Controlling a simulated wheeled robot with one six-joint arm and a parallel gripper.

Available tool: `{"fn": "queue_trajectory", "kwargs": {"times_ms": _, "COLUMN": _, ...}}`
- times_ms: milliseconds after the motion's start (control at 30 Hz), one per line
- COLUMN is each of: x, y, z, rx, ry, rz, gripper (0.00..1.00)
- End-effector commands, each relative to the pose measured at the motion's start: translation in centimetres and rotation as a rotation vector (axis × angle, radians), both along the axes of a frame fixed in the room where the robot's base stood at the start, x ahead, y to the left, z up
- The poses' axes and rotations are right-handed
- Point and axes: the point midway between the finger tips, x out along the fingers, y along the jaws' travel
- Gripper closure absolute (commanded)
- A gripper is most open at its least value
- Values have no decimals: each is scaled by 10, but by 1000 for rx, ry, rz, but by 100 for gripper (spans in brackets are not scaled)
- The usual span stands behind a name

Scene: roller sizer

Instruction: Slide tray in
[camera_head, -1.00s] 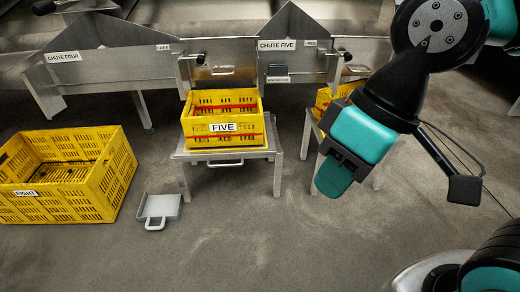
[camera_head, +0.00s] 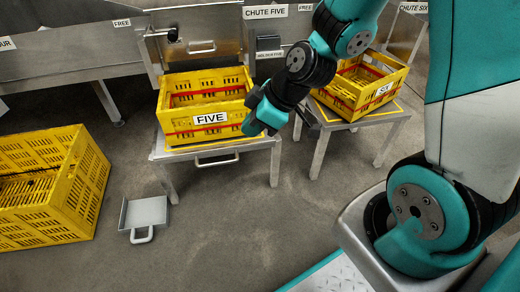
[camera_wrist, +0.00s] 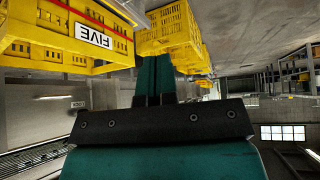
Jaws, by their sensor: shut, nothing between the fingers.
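A metal stand (camera_head: 262,146) carries the yellow crate FIVE (camera_head: 178,126). A bar handle (camera_head: 216,161) sits at the stand's front, under the crate; I cannot tell whether it belongs to a sliding tray. A small grey flat tray (camera_head: 147,212) with a loop handle lies on the floor left of the stand. My gripper (camera_head: 250,128) is at the right front corner of crate FIVE, fingers together; whether it touches is unclear. In the wrist view its fingers (camera_wrist: 153,82) are closed and empty, with crate FIVE (camera_wrist: 60,30) upside down at upper left.
Crate SIX (camera_head: 346,92) stands on another stand (camera_head: 372,122) at the right. A large yellow crate (camera_head: 40,212) is on the floor at left. Chute FIVE (camera_head: 200,40) is behind the stand. Open floor (camera_head: 225,225) lies in front of the stand.

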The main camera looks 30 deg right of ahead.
Motion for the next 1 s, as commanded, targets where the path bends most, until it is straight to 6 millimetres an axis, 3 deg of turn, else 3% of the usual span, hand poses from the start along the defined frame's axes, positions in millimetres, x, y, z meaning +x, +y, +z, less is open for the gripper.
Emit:
{"fn": "queue_trajectory", "kwargs": {"times_ms": 33, "x": 8, "y": -20, "z": -36, "rx": -32, "ry": -44, "rz": -3, "gripper": 100}}
{"fn": "queue_trajectory", "kwargs": {"times_ms": 100, "x": 17, "y": -44, "z": -67, "rx": -94, "ry": -126, "rz": 11, "gripper": 100}}
{"fn": "queue_trajectory", "kwargs": {"times_ms": 200, "x": 22, "y": -72, "z": -101, "rx": -187, "ry": -207, "rz": 27, "gripper": 100}}
{"fn": "queue_trajectory", "kwargs": {"times_ms": 367, "x": 22, "y": -97, "z": -130, "rx": -289, "ry": -269, "rz": 47, "gripper": 100}}
{"fn": "queue_trajectory", "kwargs": {"times_ms": 633, "x": 35, "y": -97, "z": -158, "rx": -318, "ry": -288, "rz": 61, "gripper": 100}}
{"fn": "queue_trajectory", "kwargs": {"times_ms": 1000, "x": 79, "y": -79, "z": -218, "rx": -315, "ry": -286, "rz": 60, "gripper": 100}}
